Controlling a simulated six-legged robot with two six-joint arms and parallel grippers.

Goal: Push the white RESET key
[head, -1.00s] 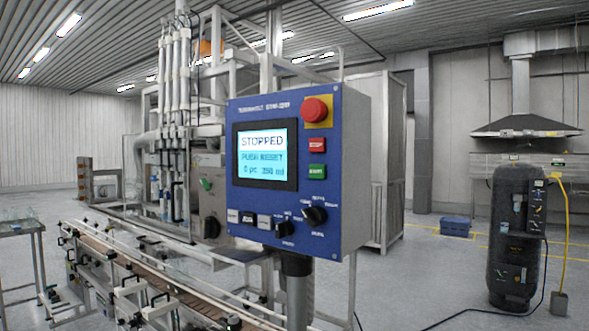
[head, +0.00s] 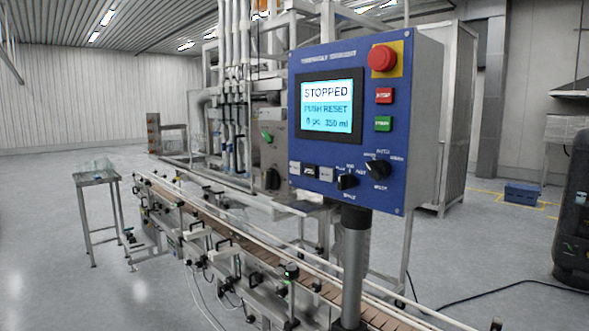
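The blue control panel (head: 340,170) stands on a grey post (head: 352,262) right of centre. Its screen (head: 331,106) reads STOPPED, PUSH RESET, 0 pc, 350 ml. Along the panel's lower left edge sits a row of small keys: a white key (head: 295,169), a dark key (head: 310,172) and another white key (head: 327,174). Their lettering is too small to read, so I cannot tell which white one is RESET. Neither of my grippers is in view.
The panel also carries a red mushroom button (head: 382,58), a red STOP key (head: 384,95), a green START key (head: 383,124) and two black knobs (head: 347,181) (head: 378,168). A conveyor (head: 240,240) runs below. A small table (head: 98,180) stands left.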

